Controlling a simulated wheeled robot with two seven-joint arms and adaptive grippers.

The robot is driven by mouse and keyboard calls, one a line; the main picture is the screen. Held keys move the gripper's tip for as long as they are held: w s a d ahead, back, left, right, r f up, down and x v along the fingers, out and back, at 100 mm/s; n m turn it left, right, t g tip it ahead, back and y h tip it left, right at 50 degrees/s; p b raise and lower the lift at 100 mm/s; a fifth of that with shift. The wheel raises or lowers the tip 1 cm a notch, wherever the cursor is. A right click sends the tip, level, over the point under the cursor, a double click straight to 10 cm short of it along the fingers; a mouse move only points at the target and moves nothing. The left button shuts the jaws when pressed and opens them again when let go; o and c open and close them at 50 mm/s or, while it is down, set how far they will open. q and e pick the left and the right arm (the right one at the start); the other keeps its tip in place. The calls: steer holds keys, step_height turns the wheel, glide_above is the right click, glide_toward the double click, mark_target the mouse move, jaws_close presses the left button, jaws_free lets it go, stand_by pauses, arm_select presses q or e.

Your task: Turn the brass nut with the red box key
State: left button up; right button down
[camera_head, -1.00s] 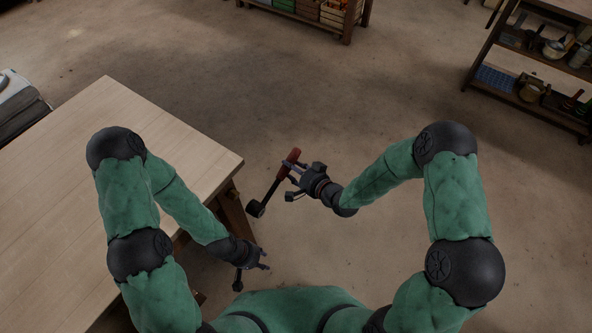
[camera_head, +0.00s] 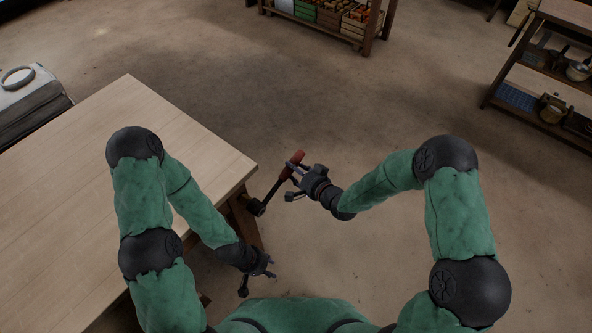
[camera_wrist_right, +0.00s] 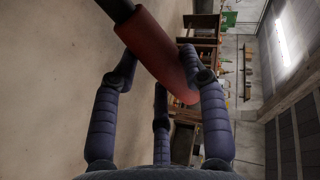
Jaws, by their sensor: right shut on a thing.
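The red box key has a red handle (camera_head: 297,158) and a dark shaft ending in a black head (camera_head: 256,207). My right gripper (camera_head: 297,173) is shut on its red handle, and the key hangs in the air, slanting down to the left beside the table corner. In the right wrist view the fingers close around the red handle (camera_wrist_right: 158,52), with the dark shaft leaving at the top. My left gripper (camera_head: 262,276) is low beside the table and holds nothing that I can see; its finger gap is too small to judge. No brass nut or beam scale shows.
A wooden table (camera_head: 130,105) fills the left, its right corner close to the key's head. A shelf (camera_head: 545,75) stands at the upper right and a rack of crates (camera_head: 335,18) at the top. A pale grey object (camera_head: 28,92) is at far left. The floor between is clear.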

steer(key=shift+w+a+b, duration=0.35)
steer(key=shift+w+a, duration=0.65)
steer(key=shift+a, duration=0.25)
steer(key=c, duration=1.5)
jaws_free()
steer(key=shift+r, duration=0.1)
jaws_close()
